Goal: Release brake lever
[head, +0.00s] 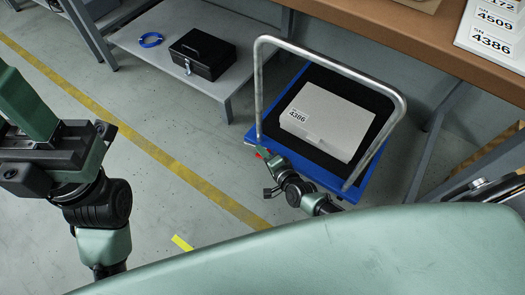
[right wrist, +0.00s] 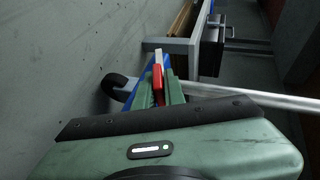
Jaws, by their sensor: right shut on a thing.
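The red brake lever (head: 262,152) is at the near left corner of a blue cart (head: 376,153), by the foot of its handle. My right gripper (head: 267,158) is at that corner. In the right wrist view, its green fingers (right wrist: 160,92) are shut on the red lever (right wrist: 157,76), whose tip shows between them. The lever's base is hidden by the fingers. My left gripper (head: 28,105) shows only partly at the left edge, well away from the cart; its jaws are unclear.
The cart's metal handle (head: 335,66) rises close beside my right gripper. A pale box (head: 328,120) labelled 4386 lies on the cart's black mat. A shelf (head: 150,42) with a black case (head: 203,53) stands behind left; a brown table (head: 420,45) is behind right. Floor at left is clear.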

